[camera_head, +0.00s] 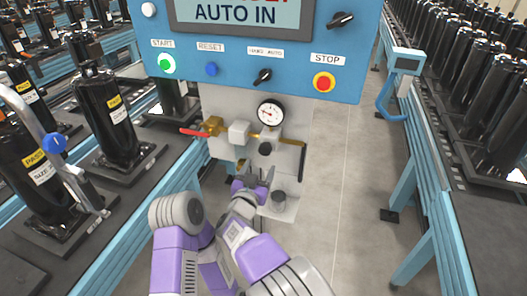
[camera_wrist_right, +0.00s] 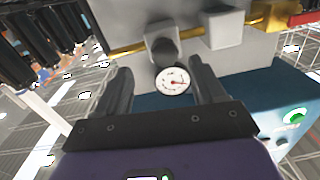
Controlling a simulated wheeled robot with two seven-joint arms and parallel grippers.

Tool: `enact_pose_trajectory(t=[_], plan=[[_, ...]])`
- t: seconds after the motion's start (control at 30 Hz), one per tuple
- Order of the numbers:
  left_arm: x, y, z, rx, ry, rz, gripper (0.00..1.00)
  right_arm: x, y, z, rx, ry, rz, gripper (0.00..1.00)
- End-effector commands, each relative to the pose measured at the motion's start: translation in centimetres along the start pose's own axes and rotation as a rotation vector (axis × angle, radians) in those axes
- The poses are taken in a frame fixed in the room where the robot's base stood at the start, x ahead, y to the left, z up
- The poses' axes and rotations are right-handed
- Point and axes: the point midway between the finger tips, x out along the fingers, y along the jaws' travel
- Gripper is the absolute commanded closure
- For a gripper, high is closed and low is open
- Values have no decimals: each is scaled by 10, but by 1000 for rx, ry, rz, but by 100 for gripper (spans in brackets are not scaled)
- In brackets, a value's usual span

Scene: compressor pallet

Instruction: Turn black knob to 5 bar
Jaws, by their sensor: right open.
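The black knob (camera_head: 265,149) sits on the regulator block below the white round gauge (camera_head: 270,113), on the front of the panel stand. My right gripper (camera_head: 255,181) is open and empty, just below the knob, with its fingers pointing up toward it. In the right wrist view, the black knob (camera_wrist_right: 165,51) shows beyond the gap between the fingers (camera_wrist_right: 163,86), apart from them. The gauge (camera_wrist_right: 173,80) appears between the fingertips. Its needle is visible, but its reading is too small to tell. My left gripper does not show.
The blue control panel (camera_head: 225,82) with START, RESET and STOP controls overhangs the knob. A brass valve with a red handle (camera_head: 194,132) is left of it. A brass pipe (camera_head: 291,141) runs right. Conveyors with black cylinders (camera_head: 105,115) flank the stand; the floor at right (camera_head: 340,200) is clear.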

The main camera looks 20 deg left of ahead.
Motion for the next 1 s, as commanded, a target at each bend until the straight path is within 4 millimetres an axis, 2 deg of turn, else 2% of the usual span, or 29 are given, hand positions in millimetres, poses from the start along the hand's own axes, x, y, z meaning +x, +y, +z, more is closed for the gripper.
enact_pose_trajectory(t=[0.13, 0.4, 0.6, 1.0], plan=[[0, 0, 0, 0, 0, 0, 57, 6, -6, -8, 7, 18, 3, 31], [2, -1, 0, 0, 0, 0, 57, 47, -5, -7, 7, 16, 1, 31], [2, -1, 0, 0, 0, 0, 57, 66, -6, -8, 6, 15, 0, 31], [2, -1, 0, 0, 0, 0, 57, 72, -6, -8, 6, 14, -1, 32]])
